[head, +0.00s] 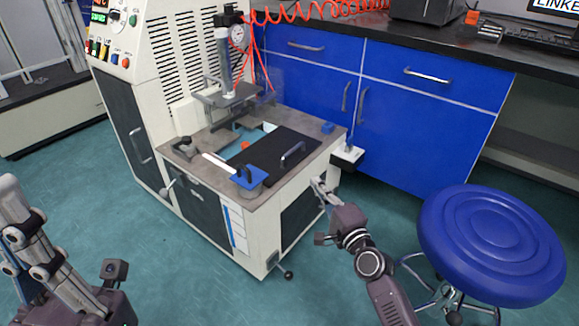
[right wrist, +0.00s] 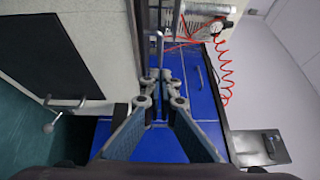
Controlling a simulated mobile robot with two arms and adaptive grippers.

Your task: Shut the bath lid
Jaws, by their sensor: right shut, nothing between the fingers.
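The bath lid (head: 272,152) is a flat black panel with a grey bar handle (head: 293,154), on the worktop of the white machine. It looks flat or nearly so; I cannot tell its exact tilt. A pale blue bath opening (head: 246,145) shows along its left side, with a small orange thing in it. My right gripper (head: 319,188) is beside the machine's right side wall, below the worktop edge and apart from the lid. In the right wrist view its fingers (right wrist: 160,82) are together and empty.
A small white box (head: 347,154) projects from the worktop's right edge, above my right gripper. A blue block with a black knob (head: 249,176) sits at the front of the worktop. Blue cabinets (head: 395,125) stand behind. A blue stool (head: 491,240) is at the right.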

